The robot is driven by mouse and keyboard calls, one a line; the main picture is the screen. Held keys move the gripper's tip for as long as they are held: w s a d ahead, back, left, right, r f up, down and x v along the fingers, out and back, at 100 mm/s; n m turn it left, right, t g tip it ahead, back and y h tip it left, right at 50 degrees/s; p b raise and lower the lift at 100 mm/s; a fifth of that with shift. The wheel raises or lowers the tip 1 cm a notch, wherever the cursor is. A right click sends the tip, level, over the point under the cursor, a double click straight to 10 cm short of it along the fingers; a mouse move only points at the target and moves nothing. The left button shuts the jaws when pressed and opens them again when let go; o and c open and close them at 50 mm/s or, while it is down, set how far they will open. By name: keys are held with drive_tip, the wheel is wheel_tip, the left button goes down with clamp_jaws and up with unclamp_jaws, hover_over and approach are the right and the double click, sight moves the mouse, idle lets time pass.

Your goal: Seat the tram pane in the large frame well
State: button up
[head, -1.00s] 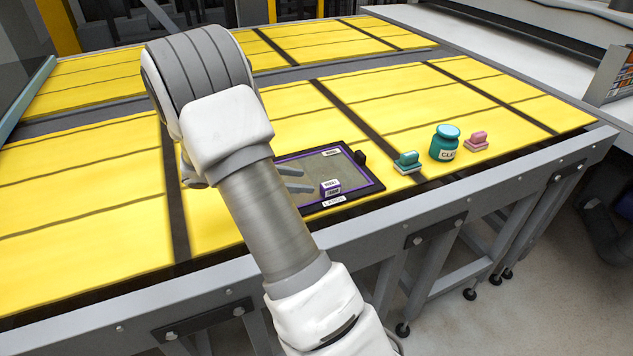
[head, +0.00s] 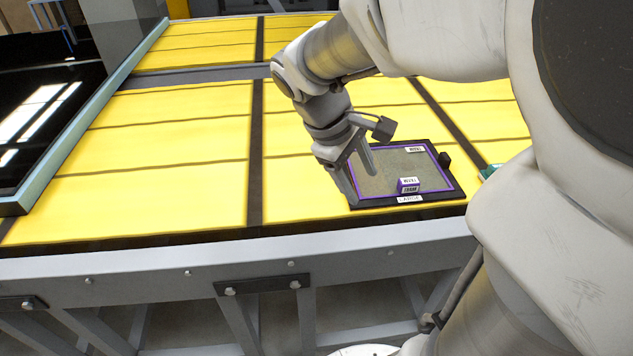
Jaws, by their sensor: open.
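The tram pane (head: 398,168) is a grey-beige sheet with a purple border, lying flat within the black large frame (head: 450,187) on the yellow table. A small purple block (head: 408,185) marked TRAM stands up from the pane near its front edge. A white tag (head: 410,199) that seems to read LARGE is on the frame's front edge. My gripper (head: 363,188) is open and empty at the left side of the frame, its fingers pointing down and hiding the left border. I cannot tell whether the pane sits fully down in the well.
A black knob (head: 445,160) stands at the frame's right edge. A teal object (head: 489,171) is partly hidden behind my arm at the right. The yellow table (head: 165,160) is clear to the left, up to a pale rail (head: 82,110). A grey beam edges the front.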

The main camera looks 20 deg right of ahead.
drive_tip(key=s+a+r+m+t+y, duration=0.4)
drive_tip(key=s+a+m+t, duration=0.1)
drive_tip(key=s+a, duration=0.3)
drive_tip(key=shift+s+a+r+m+t+y, duration=0.3)
drive_tip(key=shift+a+m+y, duration=0.15)
drive_tip(key=shift+a, duration=0.25)
drive_tip(key=shift+c, duration=0.3)
drive_tip(key=shift+c, duration=0.9)
drive_tip(key=shift+d, duration=0.2)
